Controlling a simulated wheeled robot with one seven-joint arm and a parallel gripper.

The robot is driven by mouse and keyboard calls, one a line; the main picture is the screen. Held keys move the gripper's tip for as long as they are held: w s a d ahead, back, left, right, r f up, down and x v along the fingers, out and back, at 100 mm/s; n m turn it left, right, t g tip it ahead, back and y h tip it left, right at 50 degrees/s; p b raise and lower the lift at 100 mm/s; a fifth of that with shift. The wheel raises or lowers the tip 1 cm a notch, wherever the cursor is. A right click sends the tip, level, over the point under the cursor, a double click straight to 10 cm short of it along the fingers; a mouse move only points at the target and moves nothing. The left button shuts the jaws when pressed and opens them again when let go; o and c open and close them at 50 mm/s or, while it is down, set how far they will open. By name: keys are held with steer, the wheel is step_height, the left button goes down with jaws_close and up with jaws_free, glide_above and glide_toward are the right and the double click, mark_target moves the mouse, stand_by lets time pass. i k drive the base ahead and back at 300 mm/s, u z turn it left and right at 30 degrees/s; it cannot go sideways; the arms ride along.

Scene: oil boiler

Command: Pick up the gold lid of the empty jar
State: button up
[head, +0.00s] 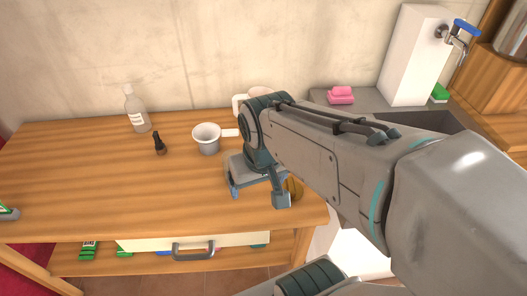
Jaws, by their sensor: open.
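My gripper (258,196) is open above the right part of the wooden counter, its two fingers spread and pointing down. A round gold-brown thing (295,187), which looks like the gold lid, shows just right of the right finger, near the counter's right end. My arm and finger hide part of it. I cannot tell whether it touches the finger. No jar body can be made out.
A grey-white pot (207,138) stands left of my gripper on the wooden counter (90,185). A dark small bottle (159,144) and a clear bottle (137,110) stand further left. Pink blocks (341,95) lie by the sink at the right. The counter's left middle is clear.

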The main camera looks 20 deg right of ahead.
mark_target(295, 190)
steer(key=z, duration=0.05)
steer(key=k, duration=0.5)
steer(key=u, duration=1.1)
steer(key=i, duration=0.7)
steer(key=z, duration=2.25)
